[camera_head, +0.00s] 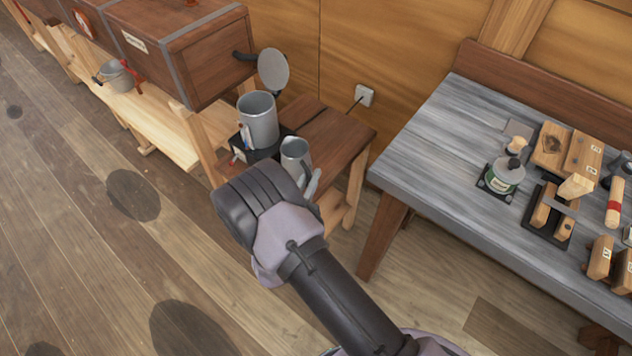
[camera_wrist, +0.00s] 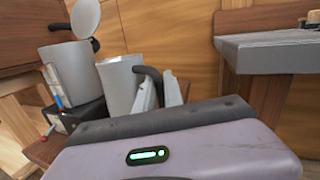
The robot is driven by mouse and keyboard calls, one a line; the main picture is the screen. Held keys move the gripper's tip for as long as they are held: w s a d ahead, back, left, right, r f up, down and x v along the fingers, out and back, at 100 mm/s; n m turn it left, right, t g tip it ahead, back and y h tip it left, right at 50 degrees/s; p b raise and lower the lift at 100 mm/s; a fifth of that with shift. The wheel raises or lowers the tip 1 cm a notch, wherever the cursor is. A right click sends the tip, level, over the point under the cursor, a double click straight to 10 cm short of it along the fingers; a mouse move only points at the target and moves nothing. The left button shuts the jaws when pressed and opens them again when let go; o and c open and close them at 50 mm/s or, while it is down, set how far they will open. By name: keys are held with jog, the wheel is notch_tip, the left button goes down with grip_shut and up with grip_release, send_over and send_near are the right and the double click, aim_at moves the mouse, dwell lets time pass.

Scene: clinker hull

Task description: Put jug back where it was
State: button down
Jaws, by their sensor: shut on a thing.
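The jug (camera_head: 295,153) is a grey metal can with a dark handle, roughly upright at the front of the small brown side table (camera_head: 335,135). In the wrist view the jug (camera_wrist: 119,85) shows its open rim and black handle at the right. My gripper (camera_head: 311,182) is shut on the jug, with its pale fingers at the handle, as the wrist view of my gripper (camera_wrist: 161,93) shows. My arm hides the jug's lower part, so I cannot tell whether its base touches the table.
A larger grey pot (camera_head: 259,122) stands on a black heater (camera_head: 245,149) just behind the jug, close to it. A round grey lid (camera_head: 273,69) stands above the pot. A wooden box (camera_head: 185,45) is at left. A grey workbench (camera_head: 440,150) with tools is at right.

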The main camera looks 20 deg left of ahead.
jog(key=f, duration=0.1)
jog(key=w+f+b, duration=0.1)
jog(key=w+d+f+b, duration=0.1)
jog(key=f, duration=0.1)
jog(key=shift+w, duration=0.1)
jog(key=shift+r, duration=0.2)
jog(key=c, duration=1.4)
grip_release()
jog(key=shift+f, duration=0.1)
jog(key=shift+c, duration=0.2)
